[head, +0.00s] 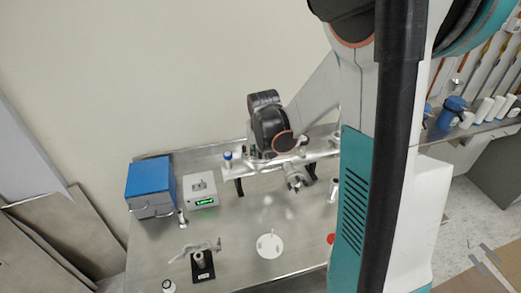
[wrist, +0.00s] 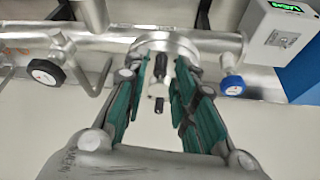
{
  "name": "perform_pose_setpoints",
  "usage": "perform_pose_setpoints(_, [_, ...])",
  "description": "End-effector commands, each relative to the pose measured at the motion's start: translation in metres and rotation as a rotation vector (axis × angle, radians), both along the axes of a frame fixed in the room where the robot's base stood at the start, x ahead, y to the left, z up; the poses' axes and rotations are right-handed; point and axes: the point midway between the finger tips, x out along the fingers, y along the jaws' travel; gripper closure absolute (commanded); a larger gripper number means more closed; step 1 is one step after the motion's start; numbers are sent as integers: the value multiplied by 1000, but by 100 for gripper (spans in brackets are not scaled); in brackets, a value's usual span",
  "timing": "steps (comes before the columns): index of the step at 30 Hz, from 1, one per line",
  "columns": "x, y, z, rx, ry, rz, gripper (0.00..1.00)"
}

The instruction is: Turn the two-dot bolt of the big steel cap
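The big steel cap (wrist: 152,44) shows in the wrist view as a round, pale metal disc on the horizontal pipe, ahead of my gripper. My gripper (wrist: 163,68) has teal and grey fingers that stand apart on either side of a small white part with black pieces (wrist: 183,68) in front of the cap. I cannot tell whether the fingers touch it. Dot marks on the bolts are too small to read. In the head view my dark wrist is over the pipe and hides most of the fingers.
A blue knob (wrist: 232,85) and a black-rimmed valve knob (wrist: 45,72) flank the cap along the pipe. A controller box with a green display (head: 201,193) and a blue box (head: 150,185) stand left on the steel table (head: 225,235). A white disc (head: 269,246) lies in front.

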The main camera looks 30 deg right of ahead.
Motion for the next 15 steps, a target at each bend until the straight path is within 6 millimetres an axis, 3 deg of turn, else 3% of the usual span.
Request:
perform_pose_setpoints(10, [0, 0, 1, 0, 0, 1, 68])
perform_pose_setpoints(15, [-4, 2, 11, 0, 0, 1, 68])
